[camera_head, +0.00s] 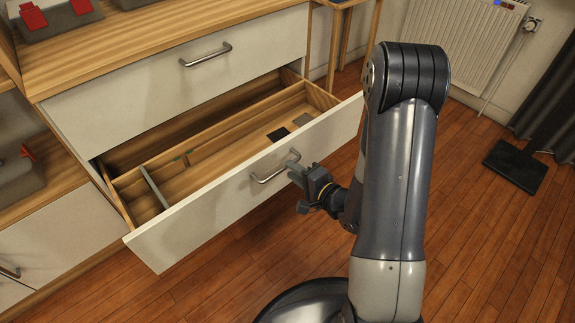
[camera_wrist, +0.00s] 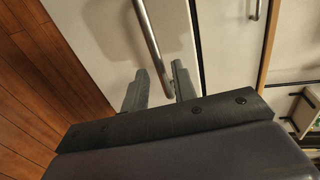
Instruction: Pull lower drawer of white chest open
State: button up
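The white chest's lower drawer (camera_head: 215,212) is pulled well out, its wooden inside showing. Its grey metal bar handle (camera_head: 268,178) is on the white front. My gripper (camera_head: 297,182) is at the handle's right end. In the wrist view the two fingers of my gripper (camera_wrist: 160,85) stand apart, with the end of the handle (camera_wrist: 152,45) between them. The handle is close to the right finger, and a gap shows beside the left finger. I cannot tell whether either finger touches it.
The upper drawer (camera_head: 170,90) is shut above. Two small dark flat pieces (camera_head: 278,134) lie inside the lower drawer, with a divider (camera_head: 153,187) at its left. A radiator (camera_head: 460,45) and a black flat base (camera_head: 515,167) are at the right. The wooden floor (camera_head: 490,240) in front is clear.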

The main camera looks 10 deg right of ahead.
jog(key=p+v, duration=0.1)
jog(key=v, duration=0.6)
dwell(0.3)
jog(key=shift+b+x, duration=1.1)
jog(key=shift+x, duration=4.45)
